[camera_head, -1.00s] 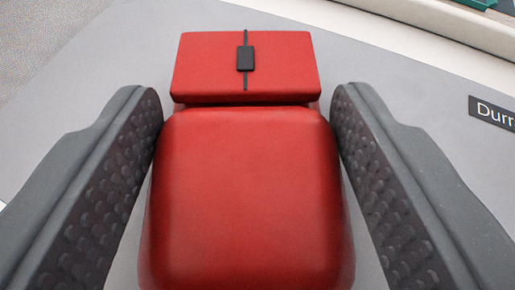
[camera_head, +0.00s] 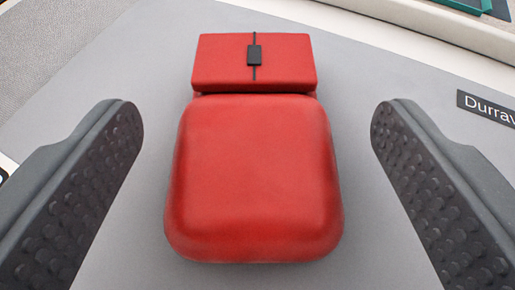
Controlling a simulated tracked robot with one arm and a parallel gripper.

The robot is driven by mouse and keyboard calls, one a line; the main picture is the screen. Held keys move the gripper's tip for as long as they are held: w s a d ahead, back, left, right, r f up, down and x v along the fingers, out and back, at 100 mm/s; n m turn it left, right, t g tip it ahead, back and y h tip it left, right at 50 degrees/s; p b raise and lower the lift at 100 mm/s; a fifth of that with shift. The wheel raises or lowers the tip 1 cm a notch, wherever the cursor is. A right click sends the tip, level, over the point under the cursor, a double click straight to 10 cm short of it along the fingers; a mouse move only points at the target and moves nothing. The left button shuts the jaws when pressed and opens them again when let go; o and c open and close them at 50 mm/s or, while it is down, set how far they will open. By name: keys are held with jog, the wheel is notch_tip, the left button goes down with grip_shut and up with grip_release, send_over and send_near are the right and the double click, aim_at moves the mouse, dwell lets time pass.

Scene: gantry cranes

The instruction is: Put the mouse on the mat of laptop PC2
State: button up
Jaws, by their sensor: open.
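The red mouse (camera_head: 254,180) lies on a grey mat (camera_head: 350,235), with its button end and black scroll wheel pointing away from me. My gripper (camera_head: 257,115) is open, with one dark grey finger on each side of the mouse. There is a clear gap between the mouse and both fingers, so nothing is held. A black label (camera_head: 488,107) on the mat at the right reads "Durrav" before the frame cuts it off. The laptop PC2 does not show in this view.
A pale raised edge (camera_head: 400,30) runs across the top right beyond the mat. A green object (camera_head: 465,5) shows at the top right corner. A speckled light grey surface (camera_head: 50,40) lies at the top left. The mat around the mouse is clear.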

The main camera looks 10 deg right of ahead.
jog(key=p+v, duration=0.2)
jog(key=v, duration=1)
jog(key=shift+d+r, duration=0.3)
jog(key=shift+r, duration=0.05)
jog(key=shift+w, duration=0.2)
